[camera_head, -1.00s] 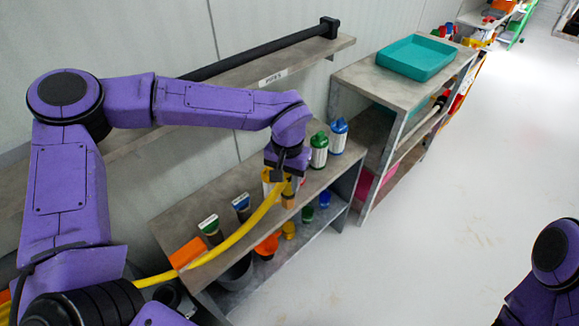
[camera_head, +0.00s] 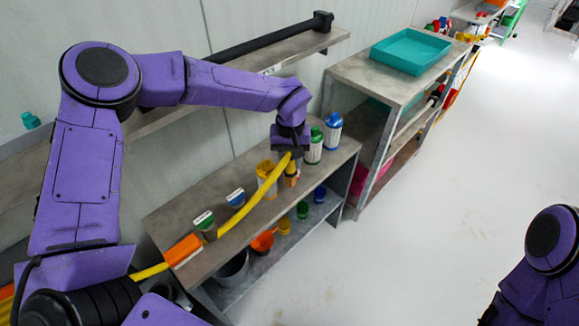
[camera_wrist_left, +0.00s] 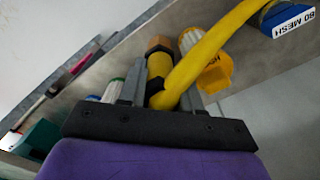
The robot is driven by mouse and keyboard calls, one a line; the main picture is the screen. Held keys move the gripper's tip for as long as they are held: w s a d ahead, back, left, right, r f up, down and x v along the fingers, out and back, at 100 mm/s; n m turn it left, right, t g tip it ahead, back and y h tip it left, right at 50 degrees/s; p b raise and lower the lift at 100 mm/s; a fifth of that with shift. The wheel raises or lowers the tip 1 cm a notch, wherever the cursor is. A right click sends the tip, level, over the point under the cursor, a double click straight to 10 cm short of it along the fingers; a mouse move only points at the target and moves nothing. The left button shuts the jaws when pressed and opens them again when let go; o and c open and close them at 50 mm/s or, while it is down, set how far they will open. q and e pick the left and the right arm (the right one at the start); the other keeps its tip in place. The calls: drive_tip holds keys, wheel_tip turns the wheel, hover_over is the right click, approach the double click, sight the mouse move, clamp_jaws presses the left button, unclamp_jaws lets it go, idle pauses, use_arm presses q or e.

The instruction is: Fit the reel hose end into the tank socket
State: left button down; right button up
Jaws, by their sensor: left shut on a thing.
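My left gripper (camera_head: 291,158) is shut on the yellow reel hose end (camera_head: 290,168), which has a brass-brown tip (camera_wrist_left: 160,44). The left wrist view shows the gripper (camera_wrist_left: 160,90) with its two fingers on either side of the yellow end. The end is over the front part of the grey bench shelf, beside a yellow-capped container. The yellow hose (camera_head: 232,219) runs from it down to the lower left. I cannot make out the tank socket. Of my right arm only purple links show at the lower right; its gripper is out of view.
Green (camera_head: 314,146) and blue (camera_head: 332,132) capped bottles stand right of the gripper on the bench (camera_head: 220,190). A yellow-orange container (camera_head: 266,176) stands close on its left. A teal tray (camera_head: 410,52) lies on the right shelf unit. The floor at right is clear.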

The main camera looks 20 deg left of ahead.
sight(290, 168)
use_arm(q)
drive_tip(key=shift+w+a+f, duration=0.1)
drive_tip(key=shift+w+f, duration=0.1)
drive_tip(key=shift+f, duration=0.5)
drive_tip(key=shift+w+a+f, duration=0.1)
drive_tip(key=shift+w+f, duration=0.05)
drive_tip(key=shift+f, duration=0.6)
drive_tip(key=shift+w+f, duration=0.2)
drive_tip(key=shift+f, duration=0.5)
drive_tip(key=c, duration=1.1)
unclamp_jaws()
drive_tip(key=shift+f, duration=0.15)
drive_tip(key=shift+o, duration=0.2)
